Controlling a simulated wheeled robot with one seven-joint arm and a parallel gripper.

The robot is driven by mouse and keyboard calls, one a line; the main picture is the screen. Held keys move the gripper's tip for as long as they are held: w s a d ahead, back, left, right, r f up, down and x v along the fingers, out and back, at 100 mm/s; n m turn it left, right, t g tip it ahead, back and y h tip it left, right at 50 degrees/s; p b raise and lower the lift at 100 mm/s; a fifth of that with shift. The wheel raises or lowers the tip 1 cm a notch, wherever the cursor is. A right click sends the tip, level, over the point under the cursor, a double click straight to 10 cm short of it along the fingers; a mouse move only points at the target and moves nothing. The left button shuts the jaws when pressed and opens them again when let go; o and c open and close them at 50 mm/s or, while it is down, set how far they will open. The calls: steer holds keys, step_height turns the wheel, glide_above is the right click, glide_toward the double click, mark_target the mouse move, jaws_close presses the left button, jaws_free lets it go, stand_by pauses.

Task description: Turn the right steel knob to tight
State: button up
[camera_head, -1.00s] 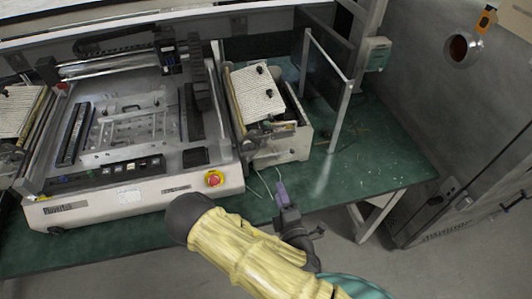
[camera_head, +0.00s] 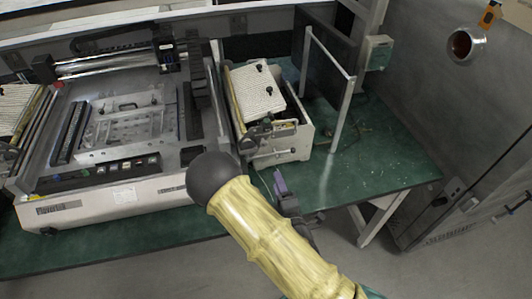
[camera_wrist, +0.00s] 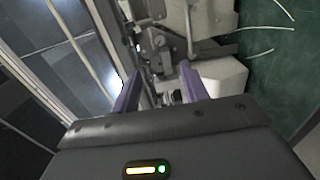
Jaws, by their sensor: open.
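A small feeder unit (camera_head: 292,140) stands at the right end of the printing machine, with metal fittings (camera_head: 262,128) low on its front. The wrist view shows metal fittings and a rod (camera_wrist: 190,32) ahead of the fingers. I cannot tell for certain which fitting is the right steel knob. My gripper (camera_head: 280,182) is just in front of the unit, below the fittings in the picture. In the wrist view its two purple fingers (camera_wrist: 160,82) are apart, with nothing seen held between them.
The machine (camera_head: 120,195) fills the left of the green table (camera_head: 385,160). Thin pale wires (camera_wrist: 268,28) lie on the table near the unit. The table's right part is clear.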

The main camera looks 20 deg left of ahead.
mark_target(264, 146)
steer(key=b+x, duration=0.9)
steer(key=x, duration=0.5)
steer(key=shift+w, duration=0.25)
stand_by(0.4)
steer(key=c, duration=0.9)
